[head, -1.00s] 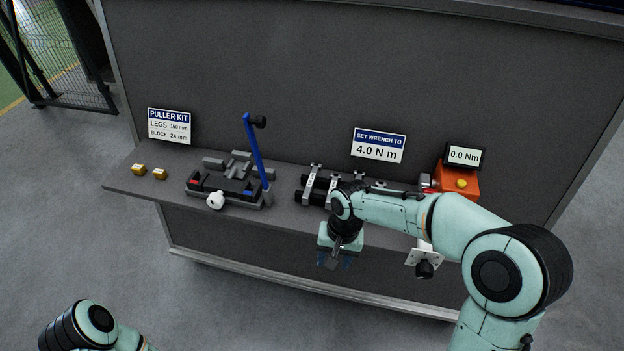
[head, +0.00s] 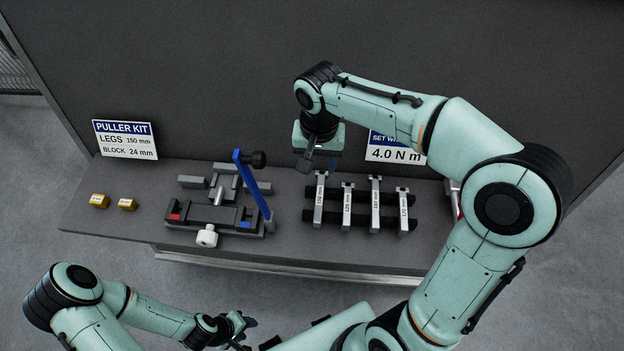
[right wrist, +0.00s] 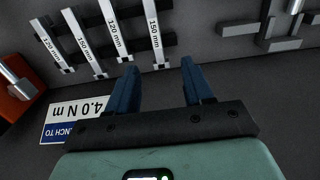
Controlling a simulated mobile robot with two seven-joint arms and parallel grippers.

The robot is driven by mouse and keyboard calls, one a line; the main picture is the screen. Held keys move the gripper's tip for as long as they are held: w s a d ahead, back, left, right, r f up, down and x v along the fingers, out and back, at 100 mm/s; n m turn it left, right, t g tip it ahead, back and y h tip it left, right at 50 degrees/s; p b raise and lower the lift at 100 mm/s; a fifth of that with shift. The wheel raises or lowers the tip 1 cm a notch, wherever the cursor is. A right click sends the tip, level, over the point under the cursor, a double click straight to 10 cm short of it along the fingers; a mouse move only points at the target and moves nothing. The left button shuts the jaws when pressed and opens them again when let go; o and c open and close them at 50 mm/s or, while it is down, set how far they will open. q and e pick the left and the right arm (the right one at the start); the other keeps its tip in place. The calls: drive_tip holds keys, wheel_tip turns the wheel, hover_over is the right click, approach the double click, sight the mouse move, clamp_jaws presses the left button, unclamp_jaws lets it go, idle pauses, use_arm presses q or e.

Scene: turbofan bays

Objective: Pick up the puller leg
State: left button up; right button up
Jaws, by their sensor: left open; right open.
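Several silver puller legs lie across a black rack on the bench. In the head view, left to right, they read 150 mm (head: 319,204), 120 mm (head: 346,208), 150 mm (head: 375,206) and 120 mm (head: 403,211). They also show at the upper left of the right wrist view, where the rightmost leg reads 150 mm (right wrist: 154,30). My right gripper (head: 321,162) is open and empty, behind and above the rack near the leftmost leg. Its blue fingers (right wrist: 159,72) are apart, with no leg between them. My left gripper (head: 246,326) is open, low in front of the bench.
The puller kit sign (head: 125,139) reads legs 150 mm, block 24 mm. A dark fixture (head: 210,216) with a blue upright lever (head: 252,185) stands left of the rack. Two yellow blocks (head: 99,201) sit further left. The wrench sign (head: 395,149) is partly behind my right arm.

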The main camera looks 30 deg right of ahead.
hover_over(320, 193)
drive_tip(key=f, duration=0.6)
drive_tip(key=shift+s+a+f+b, duration=0.1)
drive_tip(key=shift+a+f+b, duration=0.1)
drive_tip(key=shift+a+b, duration=0.1)
drive_tip(key=shift+d+f, duration=0.15)
drive_tip(key=shift+f, duration=1.45)
drive_tip(key=shift+d+f, duration=0.1)
drive_tip(key=shift+f, duration=1.45)
clamp_jaws()
